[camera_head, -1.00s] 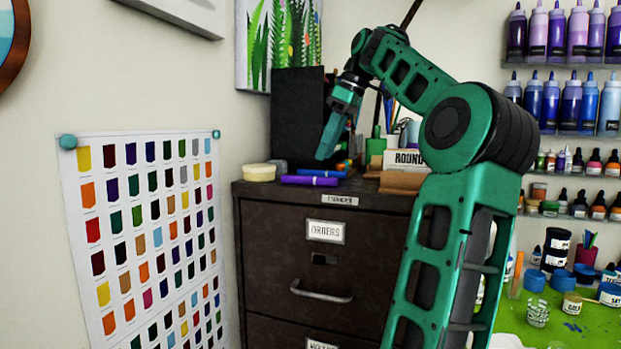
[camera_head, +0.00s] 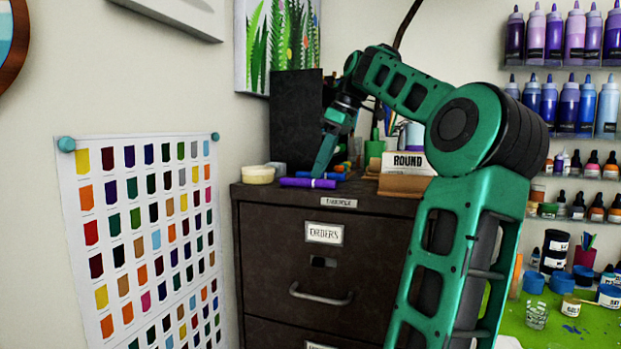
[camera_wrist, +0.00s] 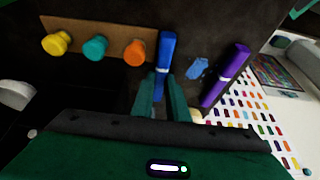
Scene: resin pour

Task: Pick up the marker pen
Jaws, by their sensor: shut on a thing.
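A blue marker pen (camera_wrist: 167,52) lies between the two green fingers of my gripper (camera_wrist: 166,98) in the wrist view, and the fingers are shut on its near end. In the head view my gripper (camera_head: 321,172) reaches down to the top of the dark filing cabinet (camera_head: 285,212). The blue pen shows there only as a small piece (camera_head: 335,176) behind the fingertips. A purple marker pen (camera_head: 300,183) lies on the cabinet top just in front of the fingers. It also shows in the wrist view (camera_wrist: 226,76), to the right of my gripper and apart from it.
A brown strip with yellow, teal and orange knob-like pieces (camera_wrist: 96,47) lies left of the blue pen. A black box (camera_head: 296,120), a pale round tub (camera_head: 258,174) and a "ROUND" box (camera_head: 404,163) stand around the gripper.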

